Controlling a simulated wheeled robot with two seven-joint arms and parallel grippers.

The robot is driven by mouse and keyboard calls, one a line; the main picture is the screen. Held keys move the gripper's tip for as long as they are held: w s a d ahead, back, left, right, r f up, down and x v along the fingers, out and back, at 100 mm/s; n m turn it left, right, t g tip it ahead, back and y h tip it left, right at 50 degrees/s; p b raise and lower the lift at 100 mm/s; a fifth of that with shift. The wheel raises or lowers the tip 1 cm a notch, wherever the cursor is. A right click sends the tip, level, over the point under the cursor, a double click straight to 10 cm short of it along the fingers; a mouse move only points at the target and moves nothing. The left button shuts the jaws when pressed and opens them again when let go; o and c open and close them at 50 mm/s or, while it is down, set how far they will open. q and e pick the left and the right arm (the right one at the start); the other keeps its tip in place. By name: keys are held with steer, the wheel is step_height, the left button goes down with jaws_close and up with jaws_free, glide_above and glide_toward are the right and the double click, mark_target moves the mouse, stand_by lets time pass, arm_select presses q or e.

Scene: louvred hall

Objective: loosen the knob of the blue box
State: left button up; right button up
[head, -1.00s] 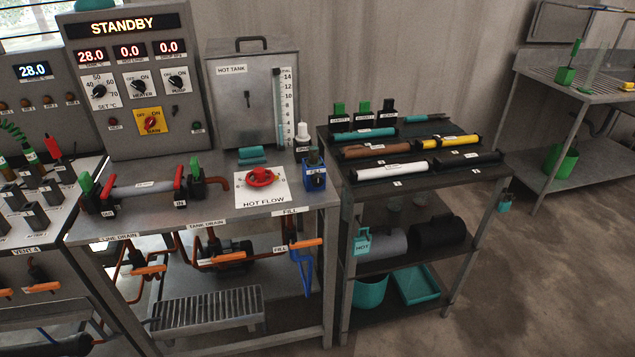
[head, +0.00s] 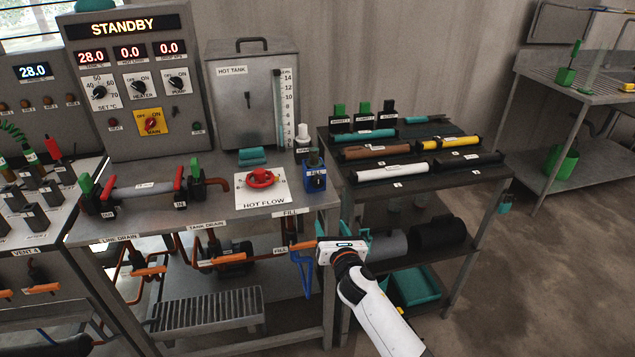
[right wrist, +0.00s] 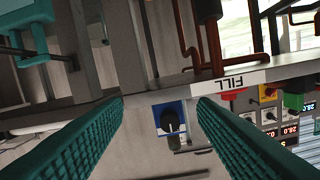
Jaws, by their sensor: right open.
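The blue box (head: 315,180) stands at the right front corner of the steel bench, beside the HOT FLOW plate. My right gripper (head: 335,249) is in front of the bench edge, below and slightly right of the box. Its two green ribbed fingers (right wrist: 160,104) are spread apart with nothing between them, clear of the knob. My left gripper is not in view.
The bench edge with the FILL label (right wrist: 235,87) lies close to my right gripper. Orange-handled valves (head: 302,245) sit under the bench top. A red handwheel (head: 262,178) is left of the box. A rack with coloured tubes (head: 392,172) stands to the right.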

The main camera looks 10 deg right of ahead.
steer(key=n+t, duration=0.1)
steer(key=n, duration=0.1)
glide_toward(318, 184)
steer(key=s, duration=0.1)
steer(key=w+b, duration=0.2)
steer(key=w, duration=0.1)
steer(key=w+b, duration=0.2)
steer(key=w, duration=0.1)
steer(key=w+b, duration=0.2)
steer(key=w, duration=0.1)
steer(key=shift+w+f, duration=0.3)
steer(key=shift+w+r, duration=0.15)
steer(key=shift+w, duration=0.1)
steer(key=shift+s, duration=0.1)
steer(key=shift+c, duration=0.2)
jaws_close()
steer(key=shift+d, duration=0.1)
